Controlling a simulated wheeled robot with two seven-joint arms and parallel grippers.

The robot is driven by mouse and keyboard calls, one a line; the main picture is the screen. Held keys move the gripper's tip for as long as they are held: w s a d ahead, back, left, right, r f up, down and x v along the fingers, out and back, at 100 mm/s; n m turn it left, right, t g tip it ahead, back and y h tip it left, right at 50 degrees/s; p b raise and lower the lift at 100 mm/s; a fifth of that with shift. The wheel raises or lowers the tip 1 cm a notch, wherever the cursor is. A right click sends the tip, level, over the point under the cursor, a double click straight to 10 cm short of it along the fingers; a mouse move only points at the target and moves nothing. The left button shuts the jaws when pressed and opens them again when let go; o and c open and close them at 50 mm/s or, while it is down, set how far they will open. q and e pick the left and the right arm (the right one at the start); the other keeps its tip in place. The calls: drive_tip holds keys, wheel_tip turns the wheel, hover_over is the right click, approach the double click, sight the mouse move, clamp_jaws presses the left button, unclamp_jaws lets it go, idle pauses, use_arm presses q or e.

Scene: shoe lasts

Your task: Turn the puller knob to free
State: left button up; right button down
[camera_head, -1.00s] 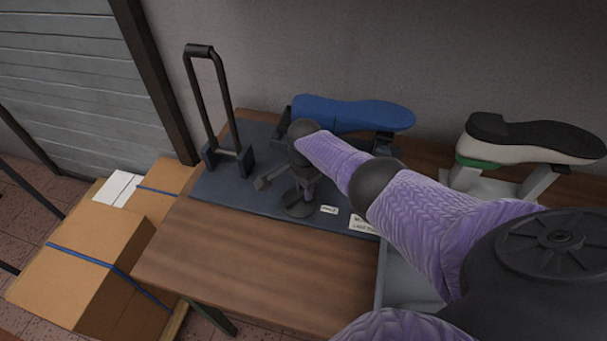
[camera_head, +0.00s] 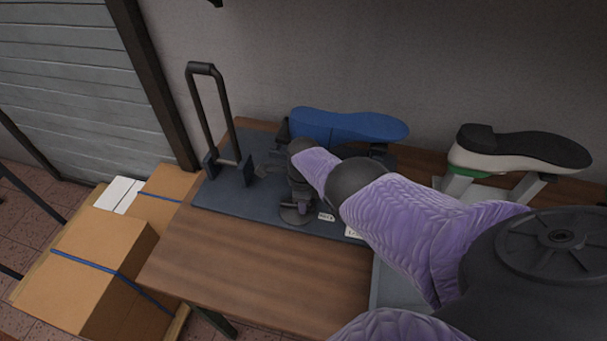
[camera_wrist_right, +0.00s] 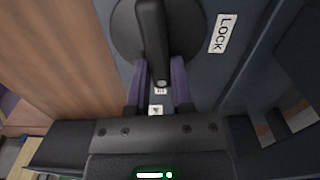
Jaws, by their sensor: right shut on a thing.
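The puller knob is a dark round disc with a raised bar handle (camera_wrist_right: 152,40) in the right wrist view. It also shows as a dark disc (camera_head: 296,215) on the grey base plate in the head view. My right gripper (camera_wrist_right: 160,88) is shut on the bar, with one purple finger on each side of its near end. A white label reading LOCK (camera_wrist_right: 222,34) lies right of the disc in the wrist view. Small labels near the bar's end are partly hidden. In the head view my right gripper (camera_head: 298,205) points down at the disc. My left gripper is not in view.
The base plate (camera_head: 222,195) sits on a wooden table (camera_head: 250,270) and carries a tall black lever (camera_head: 228,110) and a blue shoe last (camera_head: 350,125). A white last with a black sole (camera_head: 520,155) stands right. Cardboard boxes (camera_head: 85,260) are left of the table.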

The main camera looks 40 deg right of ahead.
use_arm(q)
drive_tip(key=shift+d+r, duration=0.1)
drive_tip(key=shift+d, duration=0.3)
use_arm(e)
drive_tip(key=shift+m, duration=0.6)
drive_tip(key=c, duration=0.7)
unclamp_jaws()
drive_tip(key=shift+s, duration=0.1)
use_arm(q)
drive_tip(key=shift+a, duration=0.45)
use_arm(e)
drive_tip(key=shift+o, duration=1)
use_arm(q)
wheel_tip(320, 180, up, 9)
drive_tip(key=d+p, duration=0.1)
drive_tip(key=p, duration=0.8)
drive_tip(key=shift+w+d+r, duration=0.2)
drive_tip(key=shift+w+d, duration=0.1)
use_arm(e)
wheel_tip(320, 180, up, 10)
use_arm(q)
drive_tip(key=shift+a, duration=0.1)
use_arm(e)
drive_tip(key=shift+f, duration=0.1)
